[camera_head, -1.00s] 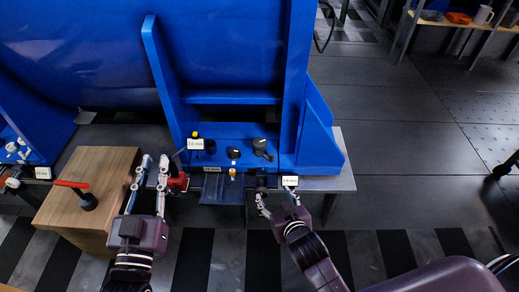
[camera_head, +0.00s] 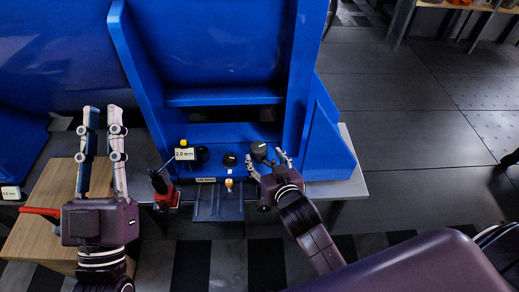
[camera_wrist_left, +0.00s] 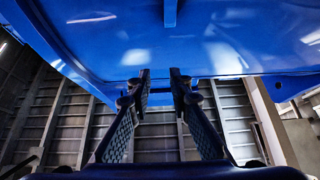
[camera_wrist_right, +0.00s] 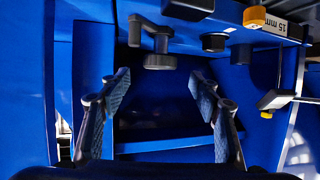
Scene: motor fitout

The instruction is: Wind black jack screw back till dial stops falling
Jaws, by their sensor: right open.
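A dark block (camera_head: 264,207), perhaps the black jack, shows only partly beneath my right gripper. I cannot make out its screw. My right gripper (camera_head: 268,164) is open at the front of the blue frame. A black crank-shaped part (camera_head: 260,150) is just beyond its fingers; in the right wrist view the part (camera_wrist_right: 150,38) is ahead and nothing is between the fingers. A white reading plate (camera_head: 185,154) at the left seems to say 2.0 mm. My left gripper (camera_head: 103,112) is open and empty, raised over the wooden block. In the left wrist view its fingers (camera_wrist_left: 160,78) are apart.
A red jack (camera_head: 165,195) with a dark lever stands left of a dark tray (camera_head: 218,205). A round black knob (camera_head: 230,159) sits on the blue frame (camera_head: 300,90). A red-handled tool (camera_head: 40,211) is at the wooden block (camera_head: 45,225). Floor at right is clear.

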